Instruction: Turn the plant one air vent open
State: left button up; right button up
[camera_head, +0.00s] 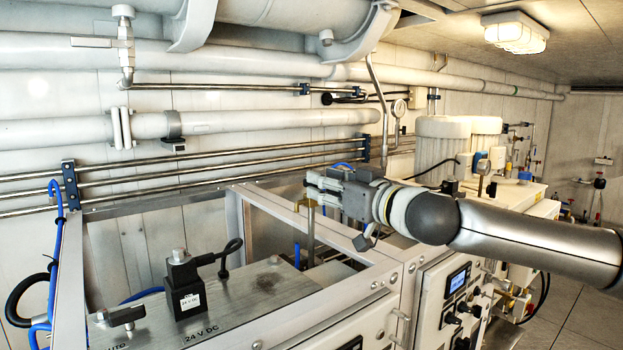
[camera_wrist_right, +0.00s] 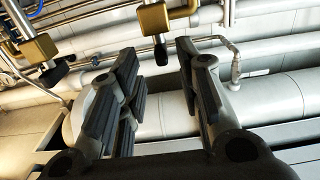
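My right gripper (camera_head: 322,188) reaches in from the right, above the open metal frame. In the right wrist view its two black-padded fingers (camera_wrist_right: 158,78) are apart with nothing gripped. A brass valve with a black handle (camera_wrist_right: 160,22) shows just beyond the fingertips, its handle end pointing into the gap between them. A second brass valve with a black handle (camera_wrist_right: 40,50) is to the left. In the head view a brass fitting (camera_head: 310,215) stands below the gripper, partly hidden by it. No label shows which valve is the plant one air vent. My left gripper is not in view.
The metal frame (camera_head: 270,205) surrounds the fittings. A black 24 V DC solenoid (camera_head: 185,285) stands on the steel plate at front left. Thin steel pipes (camera_head: 220,165) run along the wall behind. A control panel (camera_head: 445,300) is below my right arm.

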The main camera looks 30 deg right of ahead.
jog(key=shift+w+a, duration=0.15)
jog(key=shift+w, duration=1.05)
jog(key=shift+w+a, duration=0.15)
jog(key=shift+w, duration=1)
grip_shut()
